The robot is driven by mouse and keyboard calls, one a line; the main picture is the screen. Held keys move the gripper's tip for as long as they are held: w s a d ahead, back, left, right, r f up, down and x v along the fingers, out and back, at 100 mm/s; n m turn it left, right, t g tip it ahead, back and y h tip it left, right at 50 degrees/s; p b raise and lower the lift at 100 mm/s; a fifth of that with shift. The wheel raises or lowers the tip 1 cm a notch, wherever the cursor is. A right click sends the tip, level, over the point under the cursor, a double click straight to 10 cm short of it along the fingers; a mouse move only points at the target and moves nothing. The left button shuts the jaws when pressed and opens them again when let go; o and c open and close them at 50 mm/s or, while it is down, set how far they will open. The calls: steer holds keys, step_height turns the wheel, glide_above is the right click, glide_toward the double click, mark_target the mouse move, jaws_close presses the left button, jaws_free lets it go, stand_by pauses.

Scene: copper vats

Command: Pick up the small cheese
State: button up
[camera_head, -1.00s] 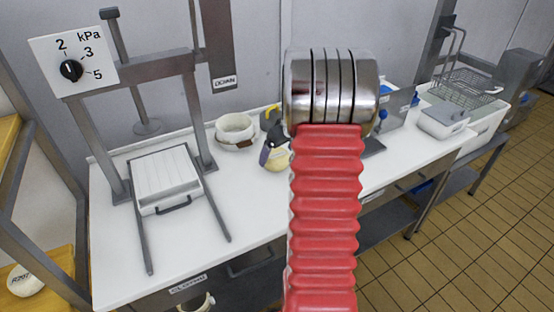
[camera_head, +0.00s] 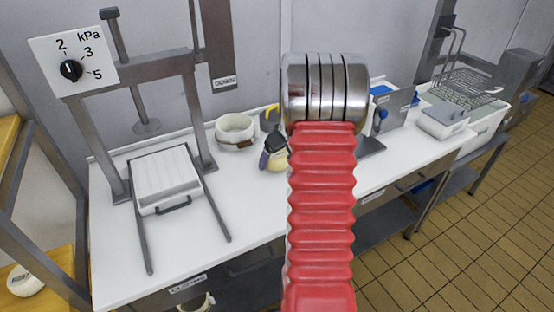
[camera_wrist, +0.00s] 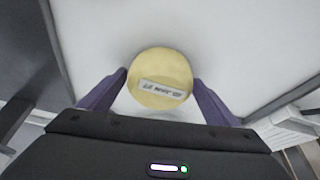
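The small cheese (camera_head: 277,162) is a pale yellow round on the white worktop, partly hidden by my gripper in the head view. In the wrist view the cheese (camera_wrist: 160,75) shows its top face with a white printed label, upside down in the picture. My gripper (camera_head: 273,155) is at the cheese, dark with purple fingers. In the wrist view my gripper (camera_wrist: 160,80) is open, with one fingertip on each side of the cheese. The fingertips are very close to its sides; whether they touch cannot be told.
A cream-coloured round vessel (camera_head: 235,128) stands just left behind the cheese. A press frame (camera_head: 132,75) with a white slatted tray (camera_head: 167,205) stands at left. A grey-blue device (camera_head: 393,105) is at right. The worktop (camera_head: 250,205) is clear in front of the cheese.

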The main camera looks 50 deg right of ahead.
steer(key=c, duration=1.2)
steer(key=shift+o, duration=0.2)
steer(key=shift+r, duration=0.1)
step_height(320, 180, up, 10)
steer(key=shift+f, duration=0.1)
